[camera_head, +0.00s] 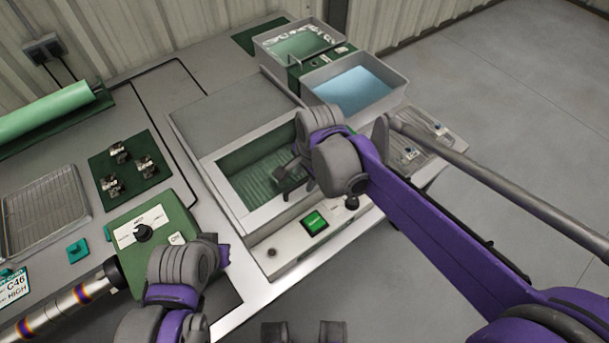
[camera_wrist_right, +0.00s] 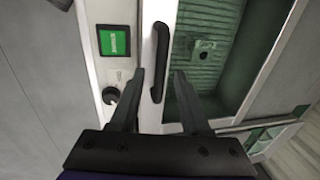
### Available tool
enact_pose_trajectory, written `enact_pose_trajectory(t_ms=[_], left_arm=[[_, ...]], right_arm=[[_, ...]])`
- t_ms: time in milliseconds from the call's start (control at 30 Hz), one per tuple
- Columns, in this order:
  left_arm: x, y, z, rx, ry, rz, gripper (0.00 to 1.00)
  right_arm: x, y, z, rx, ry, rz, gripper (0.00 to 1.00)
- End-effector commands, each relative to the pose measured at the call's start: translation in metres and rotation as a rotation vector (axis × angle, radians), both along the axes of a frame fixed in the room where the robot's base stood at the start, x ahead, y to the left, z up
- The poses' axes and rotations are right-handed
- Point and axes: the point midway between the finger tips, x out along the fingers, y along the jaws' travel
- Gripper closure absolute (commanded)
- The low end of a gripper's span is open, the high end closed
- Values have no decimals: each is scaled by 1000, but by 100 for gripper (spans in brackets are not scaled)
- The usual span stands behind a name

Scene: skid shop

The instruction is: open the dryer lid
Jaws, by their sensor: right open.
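The dryer (camera_head: 225,100) is a grey box on the bench in the head view. Its lid (camera_head: 262,213) is a pale frame around a window onto a green ribbed inside, and it looks down flat. In the right wrist view the lid's frame (camera_wrist_right: 148,112) carries a dark bar handle (camera_wrist_right: 161,55). My right gripper (camera_head: 288,180) is over the lid's front right part. In its wrist view the open gripper (camera_wrist_right: 161,74) has one finger on each side of the handle's near end; contact cannot be told. My left arm is low at left; its fingers cannot be made out.
The dryer's front panel has a green lit display (camera_head: 314,222) and a dark knob (camera_head: 351,202). Two grey basins, one with blue liquid (camera_head: 352,88), stand behind it. A green control box (camera_head: 150,240) and a wire rack (camera_head: 42,210) are at left. Open floor lies at right.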

Motion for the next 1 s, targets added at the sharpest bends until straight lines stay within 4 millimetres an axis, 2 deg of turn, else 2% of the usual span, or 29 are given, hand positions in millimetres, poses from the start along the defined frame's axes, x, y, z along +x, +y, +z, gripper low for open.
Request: enact_pose_trajectory(t_ms=[33,267,1000], left_arm=[[0,0,0,0,0,0,100],[0,0,0,0,0,0,100],[0,0,0,0,0,0,100]], right_arm=[[0,0,0,0,0,0,59],[0,0,0,0,0,0,100],[0,0,0,0,0,0,100]])
